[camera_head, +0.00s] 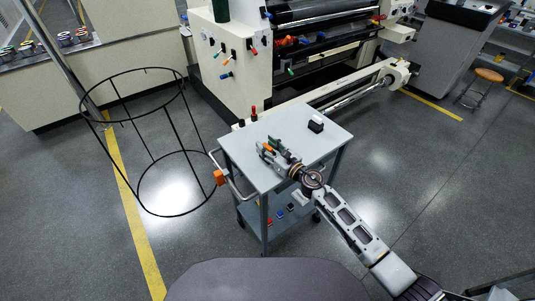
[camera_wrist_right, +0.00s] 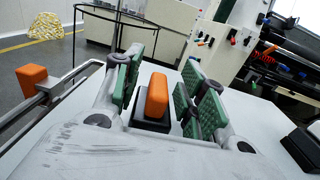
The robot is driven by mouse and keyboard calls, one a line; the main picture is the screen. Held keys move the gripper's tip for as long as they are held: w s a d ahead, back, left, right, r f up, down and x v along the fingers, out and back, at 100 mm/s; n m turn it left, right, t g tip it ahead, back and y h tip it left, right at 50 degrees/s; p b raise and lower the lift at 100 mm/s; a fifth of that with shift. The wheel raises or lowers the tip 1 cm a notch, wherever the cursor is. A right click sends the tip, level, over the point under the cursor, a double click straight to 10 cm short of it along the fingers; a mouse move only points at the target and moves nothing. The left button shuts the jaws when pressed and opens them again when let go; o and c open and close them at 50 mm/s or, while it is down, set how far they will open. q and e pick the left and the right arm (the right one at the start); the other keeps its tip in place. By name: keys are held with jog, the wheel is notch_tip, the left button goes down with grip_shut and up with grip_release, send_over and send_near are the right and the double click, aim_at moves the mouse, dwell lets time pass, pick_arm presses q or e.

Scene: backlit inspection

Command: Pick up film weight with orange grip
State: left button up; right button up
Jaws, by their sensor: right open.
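The film weight with an orange grip (camera_wrist_right: 157,97) stands upright on the grey cart top, its black base (camera_wrist_right: 152,122) below the grip. In the head view a bit of its orange grip (camera_head: 268,147) shows beside the gripper. My right gripper (camera_wrist_right: 158,88) is open, its green-padded fingers on either side of the weight with gaps to it. In the head view my right gripper (camera_head: 271,150) is over the left part of the cart top. My left gripper is in neither view.
A second dark block (camera_head: 316,124) stands on the cart top (camera_head: 327,141) to the right, also in the wrist view (camera_wrist_right: 305,146). An orange piece (camera_head: 219,177) is on the cart's left handle. A black wire hoop frame (camera_head: 143,211) stands left; a large machine (camera_head: 235,70) is behind.

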grip_shut()
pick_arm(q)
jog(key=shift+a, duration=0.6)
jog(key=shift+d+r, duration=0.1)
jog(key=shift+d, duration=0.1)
pick_arm(e)
jog(key=shift+r, duration=0.15)
